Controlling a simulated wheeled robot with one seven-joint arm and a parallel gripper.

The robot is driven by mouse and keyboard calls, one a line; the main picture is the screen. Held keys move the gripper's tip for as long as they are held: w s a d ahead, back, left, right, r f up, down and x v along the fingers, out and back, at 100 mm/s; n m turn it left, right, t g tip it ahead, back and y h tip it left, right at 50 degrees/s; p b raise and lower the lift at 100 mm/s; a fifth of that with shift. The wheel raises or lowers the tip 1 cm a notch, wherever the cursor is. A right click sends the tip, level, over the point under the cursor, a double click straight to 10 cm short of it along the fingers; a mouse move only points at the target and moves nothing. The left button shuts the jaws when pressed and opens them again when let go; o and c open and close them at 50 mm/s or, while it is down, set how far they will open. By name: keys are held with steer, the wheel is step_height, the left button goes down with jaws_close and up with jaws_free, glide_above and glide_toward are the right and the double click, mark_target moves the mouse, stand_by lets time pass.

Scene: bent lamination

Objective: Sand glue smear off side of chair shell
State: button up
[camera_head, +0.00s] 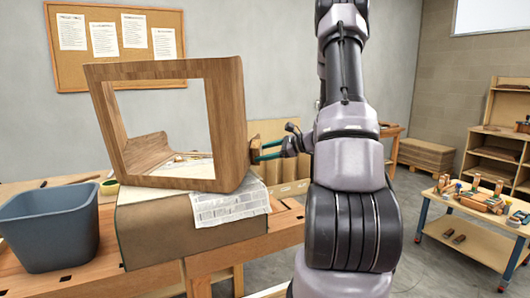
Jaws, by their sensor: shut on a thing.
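The wooden chair shell (228,125), a bent frame with a large square opening, stands on a grey-brown block (150,235). My gripper (262,151), with teal fingers, is at the right of the shell. It is shut on a small brown block (254,142), probably a sanding block, close to the shell's right side. I cannot tell whether the block touches the shell. The outer right face of the shell is turned mostly away, and I see no glue smear.
A newspaper sheet (230,205) hangs over the block's edge. A blue-grey bin (48,230) and a tape roll (110,187) are at the left on the wooden workbench (85,280).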

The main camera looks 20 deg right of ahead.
steer(key=shift+s+a, duration=0.4)
steer(key=shift+s, duration=0.1)
steer(key=s+d, duration=0.3)
steer(key=d, duration=0.2)
stand_by(0.3)
steer(key=shift+s+d, duration=0.15)
steer(key=shift+s+d, duration=0.4)
steer(key=shift+d, duration=0.2)
steer(key=shift+s+d, duration=0.35)
steer(key=shift+d, duration=0.25)
steer(key=w+a, duration=0.3)
steer(key=a, duration=0.3)
steer(key=shift+w+n+g, duration=0.3)
steer(key=shift+w, duration=0.1)
